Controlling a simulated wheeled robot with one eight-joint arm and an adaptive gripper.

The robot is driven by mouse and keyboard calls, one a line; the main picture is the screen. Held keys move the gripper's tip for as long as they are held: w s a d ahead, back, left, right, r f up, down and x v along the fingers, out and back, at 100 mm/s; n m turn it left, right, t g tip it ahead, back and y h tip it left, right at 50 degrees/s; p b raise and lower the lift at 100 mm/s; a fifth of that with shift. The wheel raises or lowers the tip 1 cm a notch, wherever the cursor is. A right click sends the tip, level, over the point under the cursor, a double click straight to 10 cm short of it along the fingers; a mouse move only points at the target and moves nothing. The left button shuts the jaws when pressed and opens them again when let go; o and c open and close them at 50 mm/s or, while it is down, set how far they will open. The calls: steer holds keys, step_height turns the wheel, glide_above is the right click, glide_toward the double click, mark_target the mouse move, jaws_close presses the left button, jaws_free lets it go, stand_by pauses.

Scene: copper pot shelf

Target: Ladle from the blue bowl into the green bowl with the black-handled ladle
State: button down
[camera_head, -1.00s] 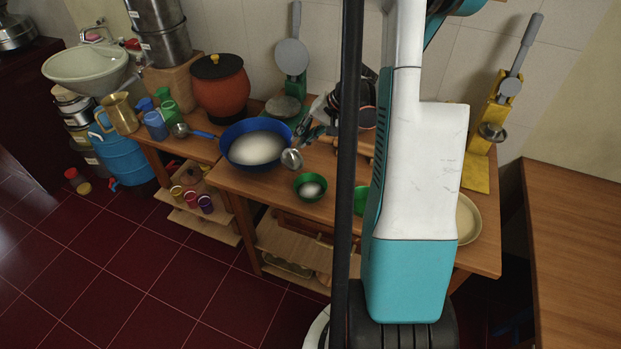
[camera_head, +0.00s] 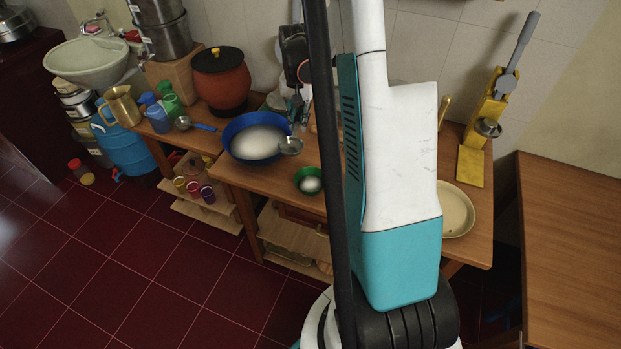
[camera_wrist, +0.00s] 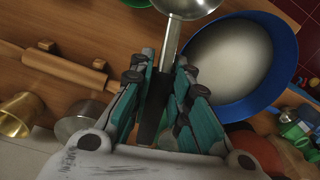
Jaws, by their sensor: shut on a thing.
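My gripper (camera_head: 298,108) is shut on the black-handled ladle, whose dark handle runs between the fingers (camera_wrist: 162,72) in the wrist view. The ladle's metal cup (camera_head: 290,146) hangs at the right rim of the blue bowl (camera_head: 232,152), and it is cut by the top edge in the wrist view (camera_wrist: 188,6). I cannot tell whether the cup holds anything. The blue bowl, with whitish contents, also shows in the wrist view (camera_wrist: 288,62). The green bowl (camera_head: 309,181), with a little white inside, stands to the right and nearer; only a green edge (camera_wrist: 137,3) shows in the wrist view.
An orange pot (camera_head: 221,80) stands behind the blue bowl. Another ladle with a blue handle (camera_head: 204,127) lies to its left. A rolling pin (camera_wrist: 65,69) lies on the table. A pale plate (camera_head: 455,210) and a yellow press (camera_head: 484,130) stand right. My arm hides mid-table.

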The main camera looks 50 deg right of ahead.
steer(key=shift+r, duration=0.1)
steer(key=shift+r+p, duration=0.95)
steer(key=shift+r, duration=0.45)
